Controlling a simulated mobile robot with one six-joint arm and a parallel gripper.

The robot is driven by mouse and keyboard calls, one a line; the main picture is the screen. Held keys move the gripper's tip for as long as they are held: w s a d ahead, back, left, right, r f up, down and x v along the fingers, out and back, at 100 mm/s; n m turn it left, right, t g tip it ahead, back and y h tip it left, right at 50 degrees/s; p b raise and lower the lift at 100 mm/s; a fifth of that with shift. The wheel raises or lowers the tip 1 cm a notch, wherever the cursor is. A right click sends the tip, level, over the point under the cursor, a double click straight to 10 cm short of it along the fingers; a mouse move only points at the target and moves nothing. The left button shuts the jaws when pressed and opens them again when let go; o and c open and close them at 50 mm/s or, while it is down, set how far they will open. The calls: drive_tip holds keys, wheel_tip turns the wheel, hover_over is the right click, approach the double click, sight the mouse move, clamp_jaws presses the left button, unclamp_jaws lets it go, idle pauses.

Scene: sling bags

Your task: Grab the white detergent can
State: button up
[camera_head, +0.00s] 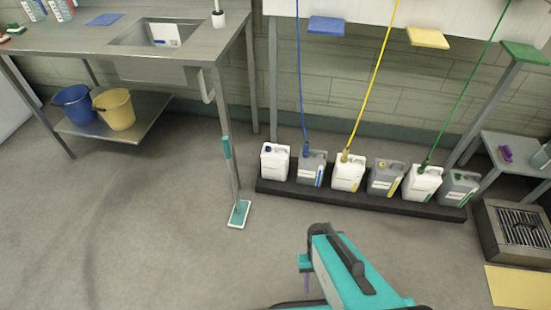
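Three white detergent cans stand in a row with grey cans on a dark low plinth (360,201). The leftmost white can (275,165) has a dark blue cap and no hose. The middle white can (347,174) has a yellow hose at its top. The right white can (421,185) has a green hose. Grey cans (312,171) stand between and beside them; the leftmost grey one has a blue hose.
A steel sink table (110,40) and buckets (116,109) are at left. The left floor is clear.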

drive_tip(key=r, duration=0.1)
drive_tip(key=r+p, duration=0.2)
drive_tip(key=r, duration=0.1)
drive_tip(key=shift+s+d, duration=0.1)
drive_tip(key=shift+s, duration=0.25)
drive_tip(key=shift+s, duration=0.1)
drive_tip(key=shift+c, duration=0.6)
